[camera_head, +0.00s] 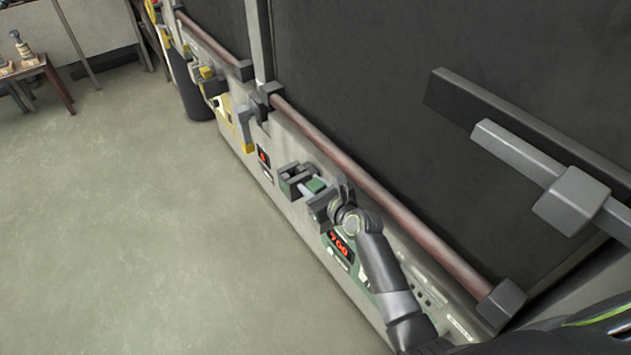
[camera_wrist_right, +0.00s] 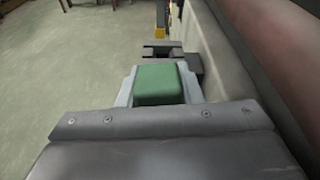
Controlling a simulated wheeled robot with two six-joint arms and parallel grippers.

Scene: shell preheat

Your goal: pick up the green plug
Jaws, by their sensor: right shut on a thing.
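The green plug (camera_head: 316,185) is at the front panel of the large oven-like unit. It also shows in the right wrist view (camera_wrist_right: 160,84), between the two light grey fingers. My right gripper (camera_head: 311,190) is shut on the green plug. A dark bracket-like holder (camera_head: 292,178) on the panel is just beyond the plug, and it shows in the right wrist view (camera_wrist_right: 178,60) too. I cannot tell whether the plug still touches this holder. My left gripper does not show.
A reddish handle bar (camera_head: 375,190) runs along the unit just above the panel. A red display (camera_head: 339,247) is below my right wrist. Yellow parts (camera_head: 228,112) stick out farther along the panel. A small table (camera_head: 42,72) stands far left. The floor (camera_head: 150,220) is clear.

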